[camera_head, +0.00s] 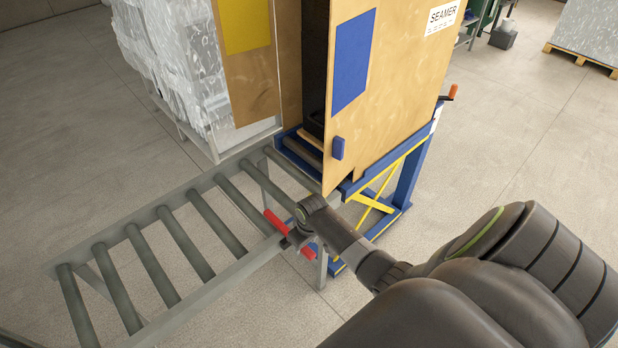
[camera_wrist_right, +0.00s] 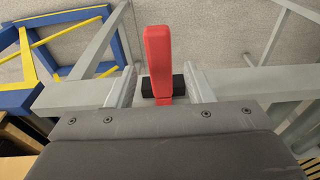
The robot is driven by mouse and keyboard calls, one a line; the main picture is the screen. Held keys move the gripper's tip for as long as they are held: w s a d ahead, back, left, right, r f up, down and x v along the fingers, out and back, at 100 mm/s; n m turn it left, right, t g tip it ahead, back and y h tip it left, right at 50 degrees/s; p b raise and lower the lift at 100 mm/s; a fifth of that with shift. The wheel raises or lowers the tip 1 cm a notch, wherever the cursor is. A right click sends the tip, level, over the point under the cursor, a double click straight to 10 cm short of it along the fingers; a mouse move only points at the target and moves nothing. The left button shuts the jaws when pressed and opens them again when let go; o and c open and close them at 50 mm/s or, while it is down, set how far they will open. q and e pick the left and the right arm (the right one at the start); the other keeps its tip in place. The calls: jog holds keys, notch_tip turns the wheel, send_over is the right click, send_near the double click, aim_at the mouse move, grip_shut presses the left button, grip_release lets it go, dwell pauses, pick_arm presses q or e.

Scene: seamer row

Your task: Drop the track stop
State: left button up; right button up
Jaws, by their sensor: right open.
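The track stop appears as a red bar (camera_head: 275,221) at the near side rail of the roller track, close to the seamer's mouth. A second bit of red (camera_head: 308,253) shows just past my gripper, and the part between is hidden by it. In the right wrist view the red bar (camera_wrist_right: 158,50) stands up between my fingers, with a black block behind its lower end. My right gripper (camera_head: 296,236) is at the bar, its open fingers (camera_wrist_right: 161,88) one on each side with gaps visible. My left gripper is out of view.
The roller track (camera_head: 170,206) runs to the seamer cabinet (camera_head: 395,80), whose blue and yellow frame (camera_head: 404,192) stands just beyond my right gripper. A wrapped pallet stack (camera_head: 172,60) stands behind the track.

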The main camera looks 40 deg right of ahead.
notch_tip(320, 180, up, 15)
jog(key=s, duration=0.2)
jog(key=shift+s, duration=0.2)
jog(key=shift+f, duration=0.15)
dwell(0.4)
